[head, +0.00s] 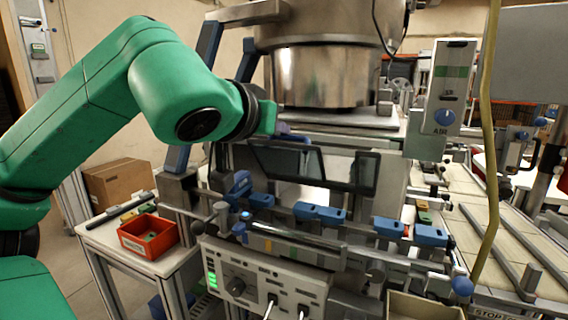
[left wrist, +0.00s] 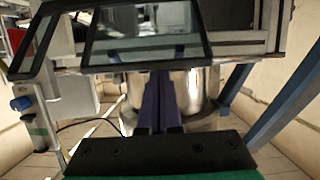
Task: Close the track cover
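The track cover appears to be the dark-framed clear panel (head: 287,162) at the middle of the machine in the head view, below the steel drum. It stands tilted up, and a second dark-framed pane (head: 365,172) is to its right. In the left wrist view a framed clear panel (left wrist: 135,38) fills the upper part. My left gripper (head: 287,134) is at the panel's top edge, mostly hidden by the green arm. Its purple fingers (left wrist: 166,103) lie together with nothing seen between them, close to the panel's frame; contact cannot be told. My right gripper is not in view.
The steel drum (head: 325,75) hangs just above and behind the gripper. Blue clamps (head: 318,213) line the rail in front. A control box (head: 265,285) is below, a red bin (head: 148,236) on the left side table, and a yellowish cable (head: 487,130) hangs at right.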

